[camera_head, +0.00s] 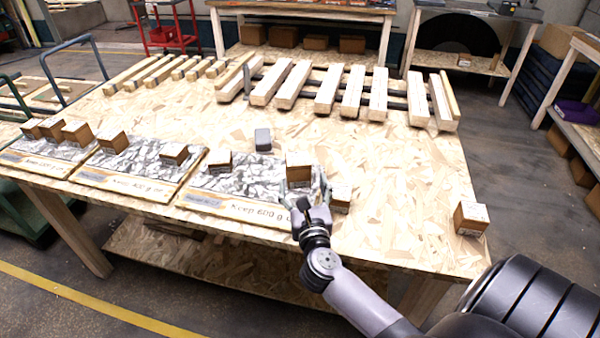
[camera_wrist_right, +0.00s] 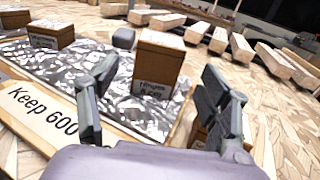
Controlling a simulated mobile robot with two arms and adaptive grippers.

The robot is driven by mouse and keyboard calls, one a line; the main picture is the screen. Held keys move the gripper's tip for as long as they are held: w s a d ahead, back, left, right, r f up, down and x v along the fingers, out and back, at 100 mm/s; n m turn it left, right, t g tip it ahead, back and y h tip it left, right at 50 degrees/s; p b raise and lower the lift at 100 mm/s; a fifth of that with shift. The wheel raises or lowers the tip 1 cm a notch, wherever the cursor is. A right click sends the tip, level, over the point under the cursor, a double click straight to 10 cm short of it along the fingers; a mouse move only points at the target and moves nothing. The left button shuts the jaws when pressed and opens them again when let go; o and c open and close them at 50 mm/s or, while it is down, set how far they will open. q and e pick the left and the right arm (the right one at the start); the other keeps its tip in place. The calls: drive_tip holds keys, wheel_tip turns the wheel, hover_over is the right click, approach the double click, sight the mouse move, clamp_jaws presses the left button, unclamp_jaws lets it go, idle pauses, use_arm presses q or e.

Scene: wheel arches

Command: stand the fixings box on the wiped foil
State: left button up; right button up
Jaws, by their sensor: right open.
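A brown cardboard box with a white top (camera_head: 299,168) stands upright on the right end of the right foil sheet (camera_head: 250,190), the one marked "Keep 600 g". It also shows in the right wrist view (camera_wrist_right: 157,65); the small print on its label is too blurred to read surely. My right gripper (camera_head: 305,189) is open at the front of this box. In the wrist view the fingers (camera_wrist_right: 163,88) are spread to either side of the box, with gaps visible. The foil (camera_wrist_right: 95,75) is crumpled and silvery. My left gripper is not in view.
Another box (camera_head: 340,196) stands just right of the foil, close to my right finger. A smaller box (camera_head: 219,162) stands on the same foil. A grey block (camera_head: 262,139) is behind it. Two more foil boards with boxes lie left. One box (camera_head: 470,218) stands near the table's right edge.

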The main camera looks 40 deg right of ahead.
drive_tip(key=shift+v, duration=1.65)
